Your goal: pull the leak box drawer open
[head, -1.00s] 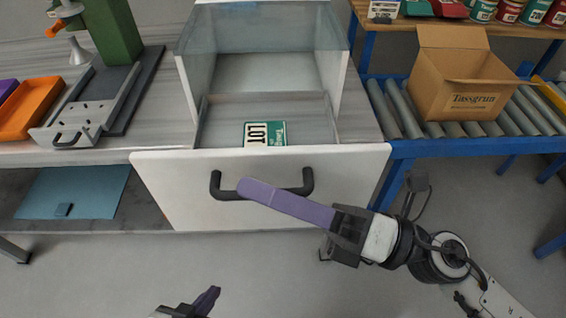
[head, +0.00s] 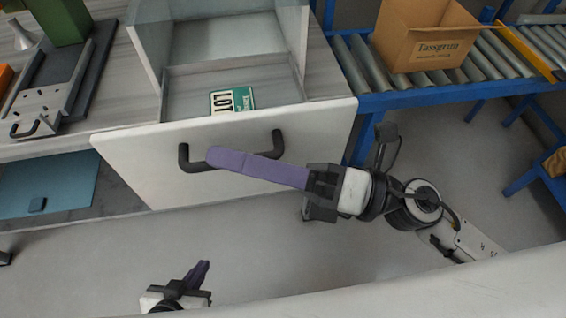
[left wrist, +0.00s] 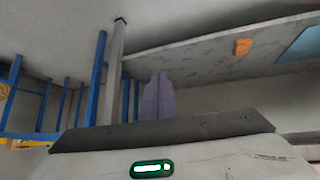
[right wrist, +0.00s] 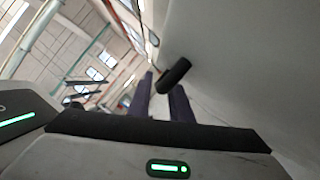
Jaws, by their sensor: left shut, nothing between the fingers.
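The leak box drawer (head: 235,172) has a white front and stands pulled out from under the clear-sided box. A green and white LOT card (head: 231,100) lies inside. Its black bar handle (head: 187,160) is on the front and shows in the right wrist view (right wrist: 174,75). My right gripper (head: 214,157) has its purple fingers across the middle of the handle. In its wrist view the fingers are apart with the bar at them; whether they clamp it is unclear. My left gripper (head: 202,266) is shut and empty, low and well in front of the drawer.
A blue-framed roller conveyor (head: 352,73) with an open cardboard box (head: 425,48) stands to the right. A grey slide with a small handle (head: 42,108) is on the bench at left. A blue panel (head: 50,185) lies on the lower shelf. The floor before the drawer is clear.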

